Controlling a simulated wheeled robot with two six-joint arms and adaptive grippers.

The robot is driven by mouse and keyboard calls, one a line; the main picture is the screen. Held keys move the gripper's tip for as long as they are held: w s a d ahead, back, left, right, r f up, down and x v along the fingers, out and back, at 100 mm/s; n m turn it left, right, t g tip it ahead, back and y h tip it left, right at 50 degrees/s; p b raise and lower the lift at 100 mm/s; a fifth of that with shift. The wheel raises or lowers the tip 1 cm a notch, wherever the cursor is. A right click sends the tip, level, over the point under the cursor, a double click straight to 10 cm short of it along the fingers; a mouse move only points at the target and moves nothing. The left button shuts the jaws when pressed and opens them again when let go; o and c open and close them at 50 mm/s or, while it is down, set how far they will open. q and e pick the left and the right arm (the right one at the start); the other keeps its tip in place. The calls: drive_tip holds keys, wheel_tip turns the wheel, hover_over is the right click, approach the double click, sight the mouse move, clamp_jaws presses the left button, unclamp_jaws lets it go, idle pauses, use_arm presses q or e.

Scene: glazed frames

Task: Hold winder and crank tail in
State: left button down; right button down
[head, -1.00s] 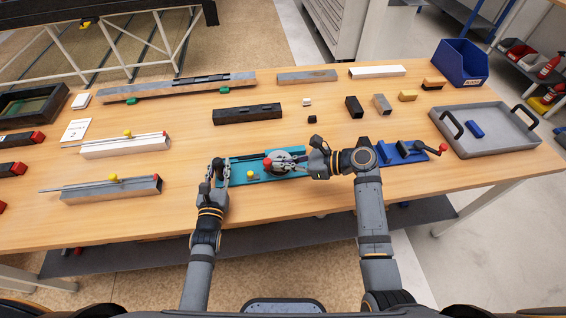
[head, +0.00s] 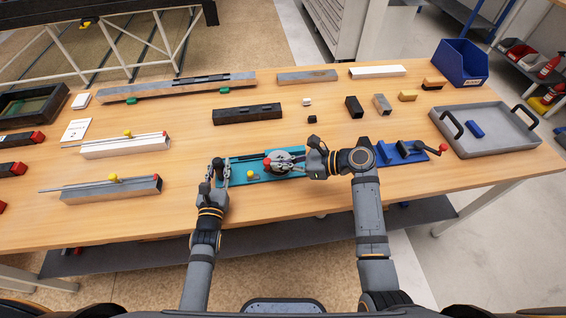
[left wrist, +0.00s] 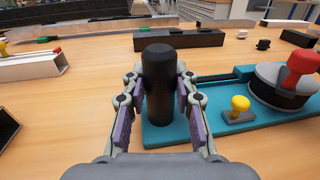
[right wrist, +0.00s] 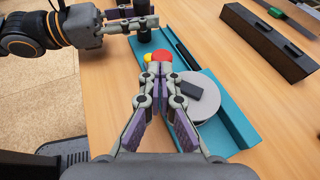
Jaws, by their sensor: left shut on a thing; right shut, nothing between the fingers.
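The winder has a teal base (head: 238,176), a grey round drum (head: 283,158) with a red crank knob (head: 267,163), and a yellow knob (head: 250,174). A black upright post (left wrist: 158,65) stands at the base's left end. My left gripper (head: 221,172) is shut around this post, with a finger on each side in the left wrist view. My right gripper (right wrist: 160,72) is shut with nothing between its fingers, over the drum's edge by the red knob, which shows just beyond the fingertips in the right wrist view. I cannot tell whether they touch.
A blue fixture (head: 402,152) with a red-knobbed handle lies right of the winder. A grey tray (head: 500,148) and a blue bin (head: 460,64) stand further right. A black bar (head: 247,113) lies behind the winder. Metal channels with yellow knobs (head: 110,188) lie left.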

drive_tip(key=shift+a, duration=0.9)
drive_tip(key=shift+w+a, duration=0.1)
drive_tip(key=shift+a, duration=0.2)
drive_tip(key=shift+w+a, duration=0.1)
drive_tip(key=shift+a, duration=0.1)
idle(0.3)
drive_tip(key=shift+s+d, duration=0.2)
drive_tip(key=s+d+r, duration=0.3)
drive_tip(key=s+d, duration=0.5)
drive_tip(key=shift+s+d, duration=0.15)
drive_tip(key=shift+d, duration=0.25)
drive_tip(key=c, duration=2)
unclamp_jaws()
drive_tip(key=shift+s+d+r, duration=0.25)
drive_tip(key=shift+s+r, duration=0.05)
drive_tip(key=shift+r, duration=0.05)
drive_tip(key=shift+c, duration=0.2)
